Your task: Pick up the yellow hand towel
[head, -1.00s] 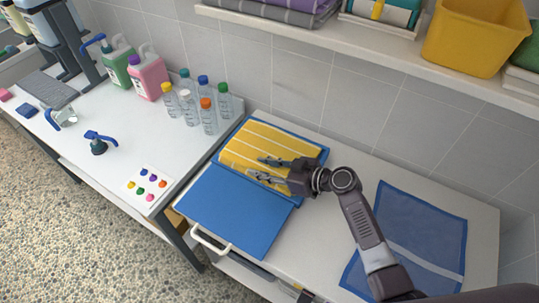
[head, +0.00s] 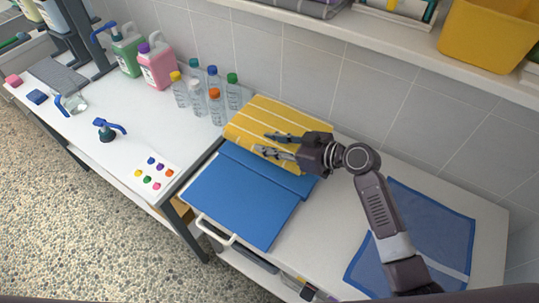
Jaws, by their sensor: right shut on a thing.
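The yellow hand towel (head: 262,115) has pale stripes and lies flat in shape over the far half of a blue folder-like mat (head: 245,204). It appears raised a little, with a strip of blue showing below its near edge. My right gripper (head: 264,144) comes in from the right and is shut on the yellow hand towel near its right side. The exact grip is partly hidden by the fingers. My left gripper is not in view.
A dark blue mesh bag (head: 430,225) lies on the white counter to the right. A shelf (head: 390,35) with a yellow bin (head: 490,40) hangs above. Several bottles (head: 215,105) stand behind on the left bench, near the towel.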

